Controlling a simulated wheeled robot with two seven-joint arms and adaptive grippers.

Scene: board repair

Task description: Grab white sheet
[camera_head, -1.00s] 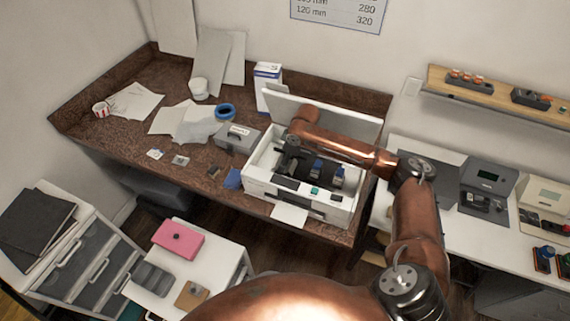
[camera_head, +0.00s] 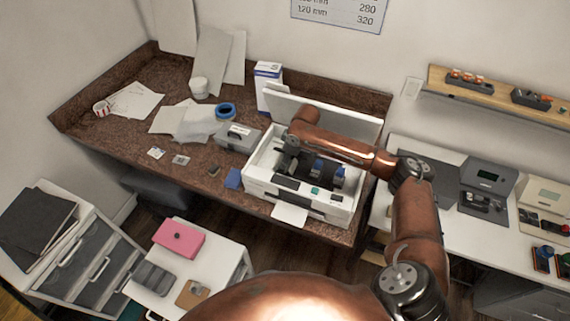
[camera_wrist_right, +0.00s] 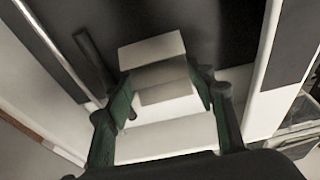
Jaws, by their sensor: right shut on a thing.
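A white sheet (camera_head: 290,213) sticks out at the front of the open white printer (camera_head: 328,209) on the brown worktop. My right gripper (camera_head: 287,160) reaches down into the printer's open body, behind the sheet and apart from it. In the right wrist view, its green-sided fingers (camera_wrist_right: 165,85) are spread around a pale, stepped block-like piece (camera_wrist_right: 162,72) and shut on it. I cannot tell exactly what this piece is. More white sheets (camera_head: 185,121) lie on the worktop left of the printer. My left gripper is not in view.
The raised printer lid (camera_head: 345,120) stands behind my arm. A grey box (camera_head: 237,138), blue tape roll (camera_head: 226,110) and white-blue carton (camera_head: 267,72) are close on the left. A white cart with a pink box (camera_head: 178,240) stands in front. The worktop's left middle is mostly clear.

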